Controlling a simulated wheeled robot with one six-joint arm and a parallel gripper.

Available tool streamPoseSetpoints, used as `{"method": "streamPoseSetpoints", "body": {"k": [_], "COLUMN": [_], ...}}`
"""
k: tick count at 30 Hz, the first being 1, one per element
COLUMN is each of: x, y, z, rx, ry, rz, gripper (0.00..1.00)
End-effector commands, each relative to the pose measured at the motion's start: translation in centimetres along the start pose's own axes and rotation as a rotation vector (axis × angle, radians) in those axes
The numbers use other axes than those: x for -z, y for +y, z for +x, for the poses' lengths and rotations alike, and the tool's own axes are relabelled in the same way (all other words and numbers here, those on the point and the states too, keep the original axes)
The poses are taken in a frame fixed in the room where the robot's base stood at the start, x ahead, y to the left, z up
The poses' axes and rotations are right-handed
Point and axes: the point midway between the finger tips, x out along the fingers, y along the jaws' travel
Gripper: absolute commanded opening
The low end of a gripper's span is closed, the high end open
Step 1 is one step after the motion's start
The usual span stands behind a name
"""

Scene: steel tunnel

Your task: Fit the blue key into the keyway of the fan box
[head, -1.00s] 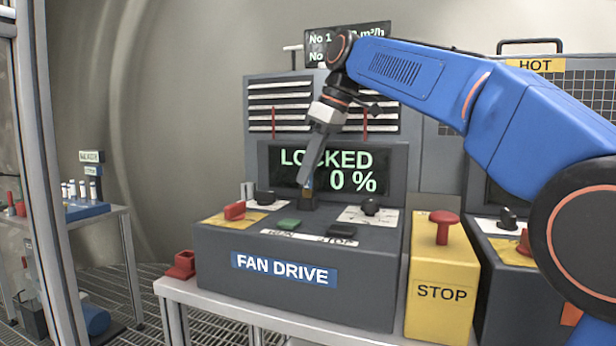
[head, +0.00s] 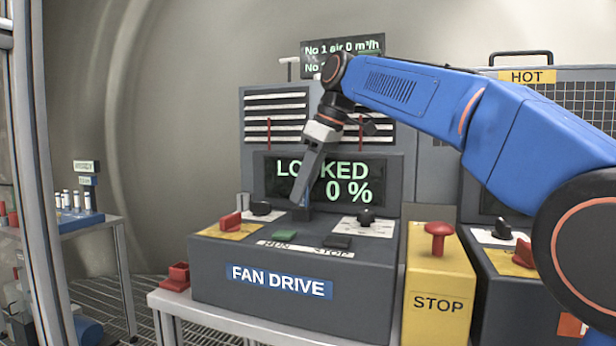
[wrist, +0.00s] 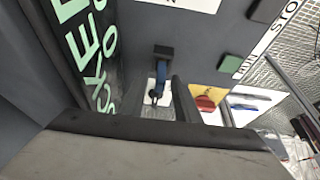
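The fan box (head: 222,262), a dark grey case labelled FAN DRIVE, stands on a table in the middle of the head view. Its screen (head: 270,185) reads LOCKED and 0 %. A small dark keyway block (head: 303,214) stands on its top between two black knobs; it also shows in the wrist view (wrist: 163,50). The blue key (wrist: 161,74) reaches from this block in the wrist view; how deep it sits is hidden. My gripper (head: 297,200) points down at the block, tilted.
A red switch (head: 231,223), a green button (head: 284,232) and a black button (head: 336,242) lie close around the keyway. A yellow STOP box (head: 437,285) with a red button stands to the right. An empty red holder (head: 177,277) is at the table's left.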

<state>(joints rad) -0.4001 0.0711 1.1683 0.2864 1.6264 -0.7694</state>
Motion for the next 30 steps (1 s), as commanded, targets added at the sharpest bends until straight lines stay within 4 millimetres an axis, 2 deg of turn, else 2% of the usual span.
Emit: {"method": "streamPoseSetpoints", "body": {"k": [5,12,18,24,30], "x": [0.1,0.1,0.1,0.1,0.1], "y": [0.1,0.1,0.1,0.1,0.0], "z": [-1.9,-6.5,-9.7,-11.5,-12.1], "rx": [-0.002,-0.002,-0.002,-0.001,0.001], "ry": [0.002,0.002,0.001,0.001,0.0], "rz": [0.0,0.0,0.001,0.0,0.0], "gripper": [0.29,0.29,0.29,0.29,0.29]}}
